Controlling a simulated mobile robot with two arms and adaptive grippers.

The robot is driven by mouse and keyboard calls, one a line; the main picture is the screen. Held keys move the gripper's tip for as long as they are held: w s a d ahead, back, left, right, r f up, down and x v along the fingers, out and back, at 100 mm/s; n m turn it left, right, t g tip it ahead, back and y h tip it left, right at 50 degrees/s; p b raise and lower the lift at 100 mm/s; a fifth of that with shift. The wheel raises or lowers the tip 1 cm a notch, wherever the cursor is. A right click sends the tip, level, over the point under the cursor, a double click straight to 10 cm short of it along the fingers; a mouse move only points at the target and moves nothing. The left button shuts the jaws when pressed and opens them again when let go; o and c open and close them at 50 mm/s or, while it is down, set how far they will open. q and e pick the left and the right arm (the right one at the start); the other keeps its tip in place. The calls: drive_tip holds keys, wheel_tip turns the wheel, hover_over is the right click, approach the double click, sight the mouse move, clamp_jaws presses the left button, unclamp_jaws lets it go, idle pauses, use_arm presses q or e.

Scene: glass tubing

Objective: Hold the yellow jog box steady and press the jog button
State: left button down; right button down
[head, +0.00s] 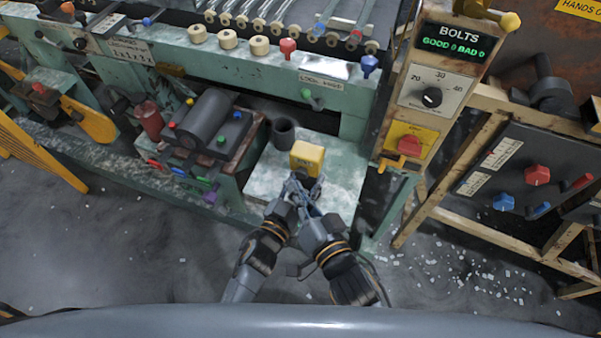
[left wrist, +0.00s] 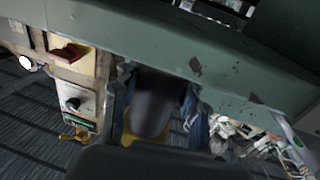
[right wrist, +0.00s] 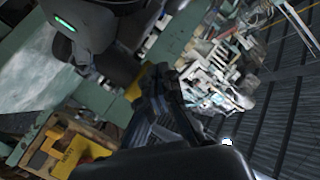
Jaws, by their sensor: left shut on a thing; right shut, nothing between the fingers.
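The yellow jog box (head: 308,157) is above the pale shelf in the head view, its top face towards me. My left gripper (head: 293,185) is shut on it at its near lower side. In the left wrist view, yellow (left wrist: 131,132) shows between the left fingers, partly hidden by a dark grey rounded form I cannot identify. My right gripper (head: 306,190) is shut and empty, close beside the left one and just below the box. In the right wrist view, the right fingers (right wrist: 168,88) are together near a yellow patch of the box (right wrist: 138,80). I cannot make out the jog button.
A dark cup (head: 283,132) stands on the pale shelf (head: 338,170) just left of the box. A machine block with a grey cylinder and coloured knobs (head: 208,118) is further left. The bolts panel (head: 436,90) stands to the right. Open floor lies below the shelf.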

drive_tip(key=shift+w, duration=0.15)
idle(0.7)
drive_tip(key=shift+w+d, duration=0.1)
drive_tip(key=shift+w, duration=0.15)
drive_tip(key=shift+w+d, duration=0.15)
drive_tip(key=shift+w, duration=0.3)
idle(0.9)
drive_tip(key=shift+s, duration=0.15)
drive_tip(key=shift+s+a, duration=0.3)
drive_tip(key=shift+s, duration=0.4)
drive_tip(key=shift+s+a, duration=0.25)
drive_tip(key=shift+s, duration=0.55)
drive_tip(key=shift+s+a, duration=0.25)
drive_tip(key=shift+s, duration=0.55)
drive_tip(key=shift+s+a, duration=0.25)
drive_tip(key=shift+s, duration=0.55)
use_arm(q)
drive_tip(key=c, duration=0.6)
unclamp_jaws()
drive_tip(key=shift+c, duration=0.2)
